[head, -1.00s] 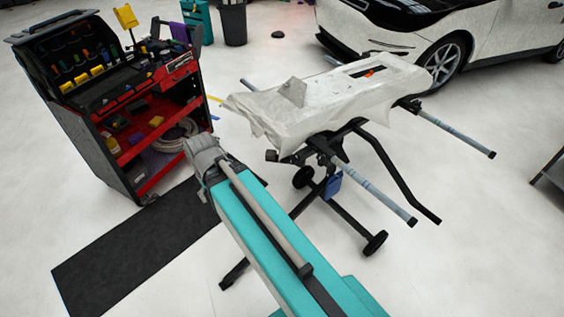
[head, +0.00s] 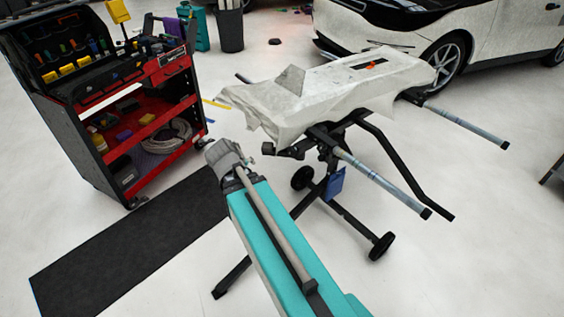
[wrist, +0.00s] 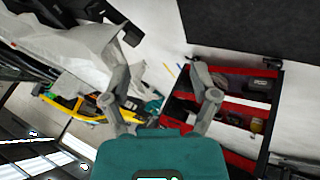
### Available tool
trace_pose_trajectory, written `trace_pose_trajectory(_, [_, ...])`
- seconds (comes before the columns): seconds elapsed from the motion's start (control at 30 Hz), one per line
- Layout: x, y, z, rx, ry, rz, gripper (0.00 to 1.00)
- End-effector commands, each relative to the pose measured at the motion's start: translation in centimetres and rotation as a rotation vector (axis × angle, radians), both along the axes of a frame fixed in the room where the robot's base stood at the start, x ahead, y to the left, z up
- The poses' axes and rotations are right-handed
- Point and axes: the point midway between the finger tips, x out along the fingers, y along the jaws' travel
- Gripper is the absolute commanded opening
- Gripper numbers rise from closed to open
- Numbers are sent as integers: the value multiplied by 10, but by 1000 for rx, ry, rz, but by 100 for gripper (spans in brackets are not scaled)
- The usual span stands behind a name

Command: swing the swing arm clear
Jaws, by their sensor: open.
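A black wheeled stand carries a panel (head: 335,90) draped in loose white wrap. Two grey-blue padded tubes reach out to the right from it, a near one (head: 385,187) and a far one (head: 465,125). A bent black bar (head: 395,165) runs between them. I cannot tell which of these is the swing arm. My gripper (wrist: 160,60) is open and empty in the wrist view, its two fingers spread apart.
A black and red tool cart (head: 120,150) stands at left, with a dark mat (head: 130,250) before it. A blue item (head: 335,183) hangs low on the stand. A white car (head: 480,50) is behind. The floor right of the stand is mostly clear.

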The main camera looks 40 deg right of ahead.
Motion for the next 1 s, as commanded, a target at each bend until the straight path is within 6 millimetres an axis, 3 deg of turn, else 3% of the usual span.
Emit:
trace_pose_trajectory(0.03, [3, -9, -15, -29, -17, 2, 77])
trace_pose_trajectory(0.1, [6, -20, -22, -72, -39, 8, 77])
trace_pose_trajectory(0.6, [27, -92, -65, -380, -168, 80, 77])
trace_pose_trajectory(1.0, [38, -134, -98, -619, -228, 182, 77])
